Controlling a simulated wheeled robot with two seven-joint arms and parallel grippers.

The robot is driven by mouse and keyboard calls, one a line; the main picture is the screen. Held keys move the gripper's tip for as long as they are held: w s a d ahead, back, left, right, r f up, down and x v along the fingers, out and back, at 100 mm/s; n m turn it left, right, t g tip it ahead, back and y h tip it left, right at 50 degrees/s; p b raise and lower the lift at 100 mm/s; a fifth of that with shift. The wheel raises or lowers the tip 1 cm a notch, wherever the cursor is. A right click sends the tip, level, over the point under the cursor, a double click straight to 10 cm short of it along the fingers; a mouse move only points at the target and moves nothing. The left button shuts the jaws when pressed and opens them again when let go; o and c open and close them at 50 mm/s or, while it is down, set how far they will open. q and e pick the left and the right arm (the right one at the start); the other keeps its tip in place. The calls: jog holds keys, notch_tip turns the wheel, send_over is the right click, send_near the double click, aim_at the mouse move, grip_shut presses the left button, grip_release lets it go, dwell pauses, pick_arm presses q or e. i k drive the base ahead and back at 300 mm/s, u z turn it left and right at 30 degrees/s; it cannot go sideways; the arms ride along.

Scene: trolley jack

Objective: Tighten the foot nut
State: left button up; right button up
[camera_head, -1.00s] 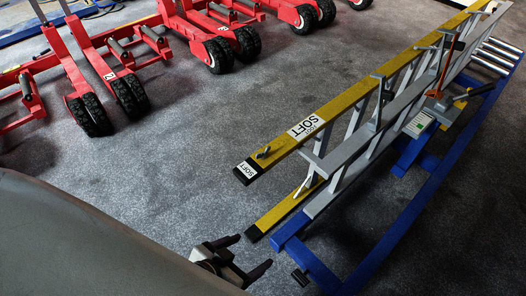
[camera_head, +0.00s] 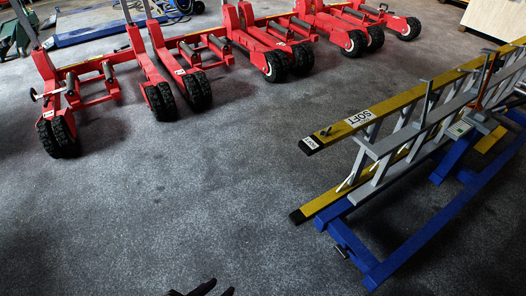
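A yellow and grey ladder (camera_head: 388,112) lies on its side on a blue trolley frame (camera_head: 425,235) at the right. A small dark nut (camera_head: 325,131) sits on the upper yellow rail, close to its black foot end. It is too small to see how tight it is. The lower rail's black foot (camera_head: 298,216) is also in view. Only the fingertips of my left gripper (camera_head: 215,290) show at the bottom edge. They are apart with nothing seen between them, well below and left of the nut. My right gripper is out of view.
Several red wheeled jacks (camera_head: 270,50) with black tyres stand in a row at the back left. Grey carpet (camera_head: 190,185) is clear between them and the ladder. A pale wooden box (camera_head: 497,18) stands at the top right.

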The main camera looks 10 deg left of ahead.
aim_at(323, 133)
jog(key=u, duration=1.25)
jog(key=i, duration=1.05)
jog(key=z, duration=0.45)
